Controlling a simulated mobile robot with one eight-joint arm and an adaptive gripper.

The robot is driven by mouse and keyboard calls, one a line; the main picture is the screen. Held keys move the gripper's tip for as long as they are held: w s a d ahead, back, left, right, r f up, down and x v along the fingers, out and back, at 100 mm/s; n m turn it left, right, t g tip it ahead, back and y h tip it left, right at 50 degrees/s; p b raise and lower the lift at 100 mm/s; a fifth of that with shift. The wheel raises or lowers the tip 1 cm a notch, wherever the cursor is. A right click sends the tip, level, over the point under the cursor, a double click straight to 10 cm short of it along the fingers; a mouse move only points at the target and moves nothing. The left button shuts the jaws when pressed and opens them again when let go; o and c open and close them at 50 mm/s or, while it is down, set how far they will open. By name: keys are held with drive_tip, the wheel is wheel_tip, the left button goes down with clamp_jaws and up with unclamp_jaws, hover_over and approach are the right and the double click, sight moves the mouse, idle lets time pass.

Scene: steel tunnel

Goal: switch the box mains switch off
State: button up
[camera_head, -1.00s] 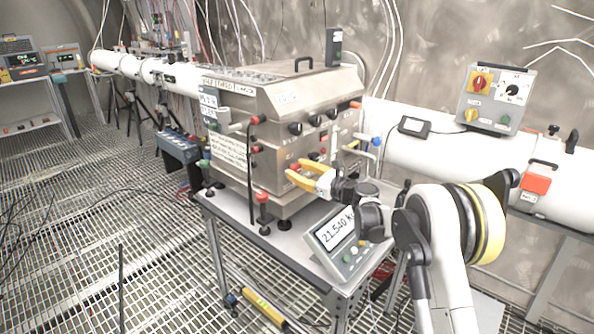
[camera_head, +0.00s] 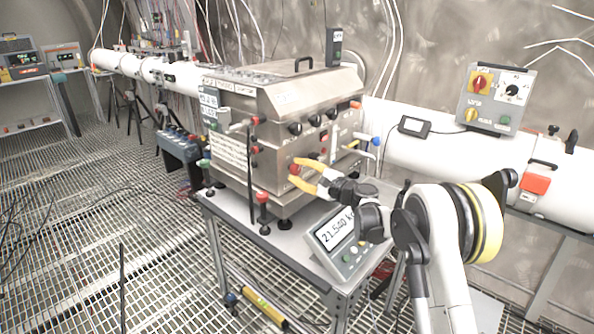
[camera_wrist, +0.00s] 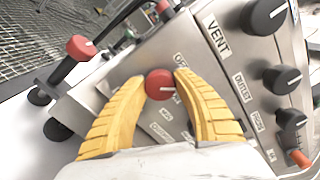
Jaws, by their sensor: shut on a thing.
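The steel box (camera_head: 285,110) stands on a metal trolley, with knobs and labels on its faces. A red knob (camera_wrist: 160,84) low on its front face sits between the tips of my yellow fingers. The red knob also shows in the head view (camera_head: 294,169). My gripper (camera_wrist: 158,80) is shut on this knob; in the head view my gripper (camera_head: 299,172) reaches the box from the right. A white mark shows on the knob's right side. The labels beside the knob are partly hidden by my fingers, so I cannot read its name or setting.
Black knobs (camera_wrist: 283,79) line the panel to the right, near a VENT label (camera_wrist: 216,35). Another red knob (camera_wrist: 80,47) stands out at the left. A scale display (camera_head: 338,232) sits below my arm. A grey control box (camera_head: 495,98) stands on the white pipe.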

drive_tip(key=n, duration=0.3)
drive_tip(key=shift+n, duration=2.2)
drive_tip(key=o, duration=1.2)
drive_tip(key=v, duration=1.2)
